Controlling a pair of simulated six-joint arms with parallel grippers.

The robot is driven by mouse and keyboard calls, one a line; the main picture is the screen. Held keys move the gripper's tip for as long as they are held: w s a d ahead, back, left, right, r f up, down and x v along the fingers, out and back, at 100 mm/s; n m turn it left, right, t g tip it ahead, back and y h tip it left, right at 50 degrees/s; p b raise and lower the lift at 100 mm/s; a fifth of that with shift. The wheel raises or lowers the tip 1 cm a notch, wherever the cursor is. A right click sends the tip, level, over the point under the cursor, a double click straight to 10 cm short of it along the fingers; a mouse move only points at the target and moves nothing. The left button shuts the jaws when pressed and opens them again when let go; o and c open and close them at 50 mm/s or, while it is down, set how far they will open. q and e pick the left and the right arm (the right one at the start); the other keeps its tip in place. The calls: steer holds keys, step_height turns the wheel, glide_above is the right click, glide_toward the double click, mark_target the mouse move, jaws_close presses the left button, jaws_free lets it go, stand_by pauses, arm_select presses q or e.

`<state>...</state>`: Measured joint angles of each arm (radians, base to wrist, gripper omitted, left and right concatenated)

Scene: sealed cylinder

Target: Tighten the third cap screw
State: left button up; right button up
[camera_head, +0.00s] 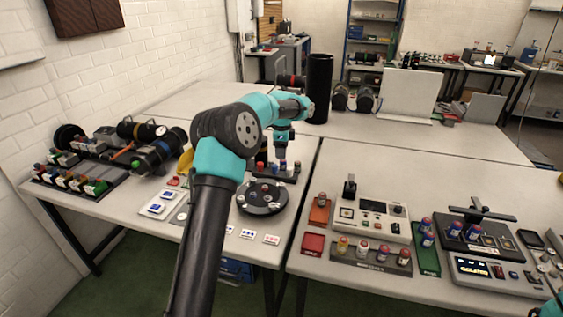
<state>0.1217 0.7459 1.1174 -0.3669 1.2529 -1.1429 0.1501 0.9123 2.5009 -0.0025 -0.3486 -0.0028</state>
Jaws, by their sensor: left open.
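My left arm reaches in from the bottom, and its gripper (281,156) points down just behind a black round plate (262,208) on the near middle table. The gripper looks open. Its fingertips are small and close to little objects behind them, so I cannot tell whether it touches any. Several small pieces sit on the round plate, one reddish at its middle. They are too small for me to tell which is the third cap screw.
A tall black cylinder (319,89) stands behind my wrist. A dark rack (82,186) with several fittings lies at left. White cards (160,203) lie beside the round plate. A control box (369,219) and a strip of small jars (370,259) stand on the right table.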

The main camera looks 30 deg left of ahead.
arm_select(q)
step_height(320, 180, up, 2)
steer(key=shift+r, duration=0.15)
stand_by(0.5)
